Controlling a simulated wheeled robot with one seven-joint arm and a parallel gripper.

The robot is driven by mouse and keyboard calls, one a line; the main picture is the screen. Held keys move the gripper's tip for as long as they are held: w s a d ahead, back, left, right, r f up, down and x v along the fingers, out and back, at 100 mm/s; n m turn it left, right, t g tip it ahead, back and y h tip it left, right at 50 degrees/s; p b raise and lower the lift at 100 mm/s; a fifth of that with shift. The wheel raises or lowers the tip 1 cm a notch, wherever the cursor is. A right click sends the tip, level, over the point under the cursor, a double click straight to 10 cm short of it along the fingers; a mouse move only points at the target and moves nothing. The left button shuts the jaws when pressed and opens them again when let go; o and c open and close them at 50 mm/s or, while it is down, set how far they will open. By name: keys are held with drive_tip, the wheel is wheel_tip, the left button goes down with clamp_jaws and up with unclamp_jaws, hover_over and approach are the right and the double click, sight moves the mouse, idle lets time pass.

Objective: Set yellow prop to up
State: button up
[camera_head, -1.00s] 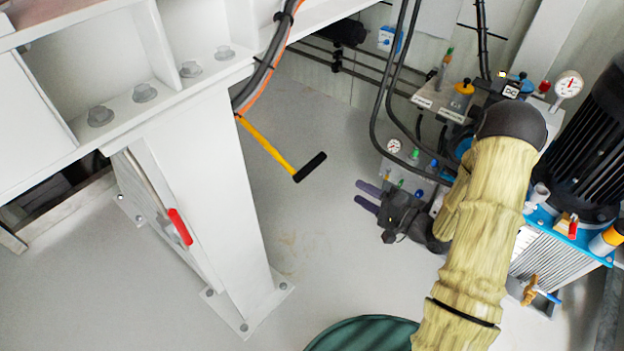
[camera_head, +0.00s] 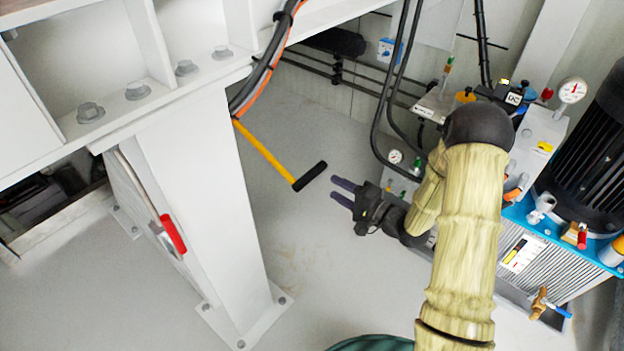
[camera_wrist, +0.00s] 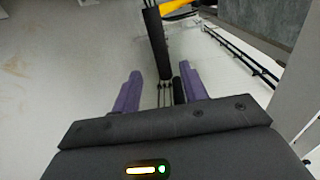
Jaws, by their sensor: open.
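The yellow prop (camera_head: 262,147) is a yellow bar with a black grip (camera_head: 310,176) at its lower end. In the head view it hangs down and to the right from beneath the white steel frame. My gripper (camera_head: 339,189) is open, its two purple fingers pointing left, a little below and right of the black grip. In the wrist view the black grip (camera_wrist: 156,42) stands ahead, above the gap between the open fingers (camera_wrist: 160,92), with part of the yellow bar (camera_wrist: 178,5) at the top. Nothing is between the fingers that I can make out as held.
A white steel frame with a thick leg (camera_head: 205,190) stands left; a red handle (camera_head: 173,234) is on its side. Black hoses (camera_head: 385,100) hang behind my arm. A hydraulic unit with a gauge (camera_head: 572,90) and motor is at right. Grey floor around the prop is clear.

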sight(314, 177)
drive_tip(key=b+x, duration=0.3)
drive_tip(key=x, duration=0.5)
drive_tip(key=shift+w+a, duration=0.2)
drive_tip(key=shift+a, duration=0.1)
drive_tip(key=shift+w+a+b, duration=0.3)
drive_tip(key=shift+c, duration=0.2)
clamp_jaws()
